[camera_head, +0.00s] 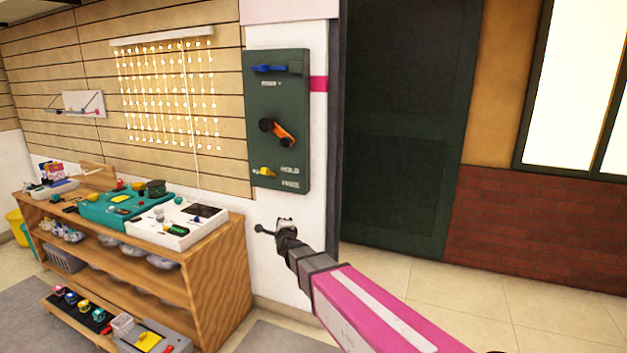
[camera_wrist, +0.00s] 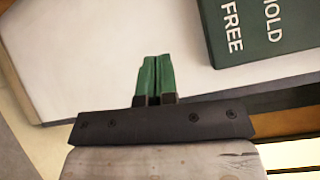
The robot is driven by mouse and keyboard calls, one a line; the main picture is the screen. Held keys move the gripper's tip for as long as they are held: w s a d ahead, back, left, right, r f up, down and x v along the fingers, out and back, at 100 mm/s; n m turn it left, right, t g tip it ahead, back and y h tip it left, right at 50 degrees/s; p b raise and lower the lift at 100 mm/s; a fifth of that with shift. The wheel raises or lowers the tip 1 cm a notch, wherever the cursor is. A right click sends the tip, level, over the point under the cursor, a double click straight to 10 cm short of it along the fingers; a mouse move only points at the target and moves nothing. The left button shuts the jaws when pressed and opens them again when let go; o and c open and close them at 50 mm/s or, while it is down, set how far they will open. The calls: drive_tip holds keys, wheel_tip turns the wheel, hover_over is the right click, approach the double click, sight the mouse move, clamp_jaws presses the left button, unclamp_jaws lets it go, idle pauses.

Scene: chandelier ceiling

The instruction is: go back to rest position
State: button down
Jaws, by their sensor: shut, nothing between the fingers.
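My gripper (camera_head: 265,230) is at the end of my pink arm, in front of the white pillar and below the dark green panel. In the wrist view its green fingers (camera_wrist: 154,76) are together with nothing between them. The dark green wall panel (camera_head: 277,120) carries a blue handle (camera_head: 270,69), an orange lever with black ends (camera_head: 283,134) and a small yellow part (camera_head: 265,172). Its lower corner with the words HOLD and FREE shows in the wrist view (camera_wrist: 262,40), apart from the fingers.
A wooden shelf unit (camera_head: 215,275) with trays and small items stands at the left. String lights (camera_head: 170,95) hang on the slatted wall. A dark door (camera_head: 400,130) and a brick wall (camera_head: 540,225) are at the right. The tiled floor (camera_head: 480,300) there is clear.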

drive_tip(key=s+d+f+n+g+h, duration=0.1)
drive_tip(key=s+d+f+n+g, duration=0.6)
drive_tip(key=d, duration=0.4)
drive_tip(key=s+d+f+n+g+h, duration=0.2)
drive_tip(key=s+d+f+n+g, duration=0.35)
drive_tip(key=s+d+f, duration=0.5)
drive_tip(key=s+d+n+g+h, duration=0.1)
drive_tip(key=s+d+n+g, duration=0.3)
drive_tip(key=s+d, duration=0.5)
drive_tip(key=shift+d+r+n+g+h, duration=0.35)
drive_tip(key=shift+d+r, duration=0.1)
drive_tip(key=shift+d, duration=0.2)
